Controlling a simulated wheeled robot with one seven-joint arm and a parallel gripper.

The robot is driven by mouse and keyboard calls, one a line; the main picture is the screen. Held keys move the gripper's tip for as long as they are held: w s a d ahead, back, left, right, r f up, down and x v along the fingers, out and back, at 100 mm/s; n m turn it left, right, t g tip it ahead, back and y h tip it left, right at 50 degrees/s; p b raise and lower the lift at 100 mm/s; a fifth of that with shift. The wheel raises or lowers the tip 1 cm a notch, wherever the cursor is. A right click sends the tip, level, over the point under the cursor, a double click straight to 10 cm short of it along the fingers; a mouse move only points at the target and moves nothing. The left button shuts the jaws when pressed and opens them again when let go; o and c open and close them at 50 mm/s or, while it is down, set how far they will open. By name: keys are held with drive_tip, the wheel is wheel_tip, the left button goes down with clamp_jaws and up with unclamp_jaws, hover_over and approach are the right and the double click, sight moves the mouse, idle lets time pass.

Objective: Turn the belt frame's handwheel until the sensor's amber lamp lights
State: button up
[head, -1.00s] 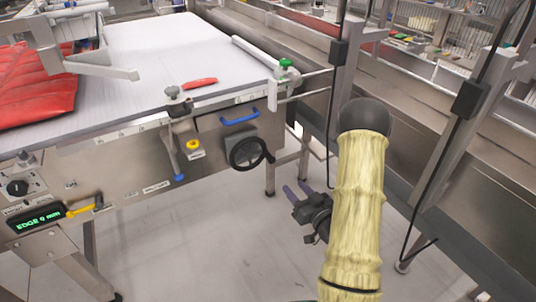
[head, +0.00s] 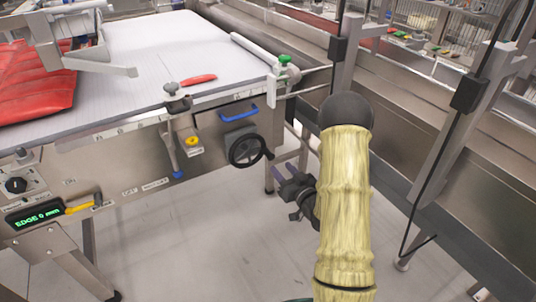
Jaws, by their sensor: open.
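The handwheel (head: 246,150) is a black spoked wheel on the front side of the belt frame (head: 125,165), below a blue handle. My gripper (head: 284,172) is open and empty, its purple-grey fingers pointing up and left. It is just right of and below the handwheel and appears apart from it. A bracket with a grey knob (head: 176,92) and a blue-tipped lever stands at the belt's edge. I cannot tell for sure which part is the sensor, and no lit amber lamp is clear. A display (head: 38,216) reads "EDGE 0 mm" in green.
A blue handle (head: 239,115) and a yellow knob (head: 193,141) are near the wheel. A green-knobbed clamp (head: 285,60) is at the belt corner. A frame leg (head: 270,178) stands close behind my gripper. Red pieces lie on the white belt (head: 145,50).

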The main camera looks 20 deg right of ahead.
sight(272, 157)
drive_tip(key=b+x, duration=0.1)
drive_tip(key=x, duration=0.9)
drive_tip(key=shift+s, duration=0.1)
clamp_jaws()
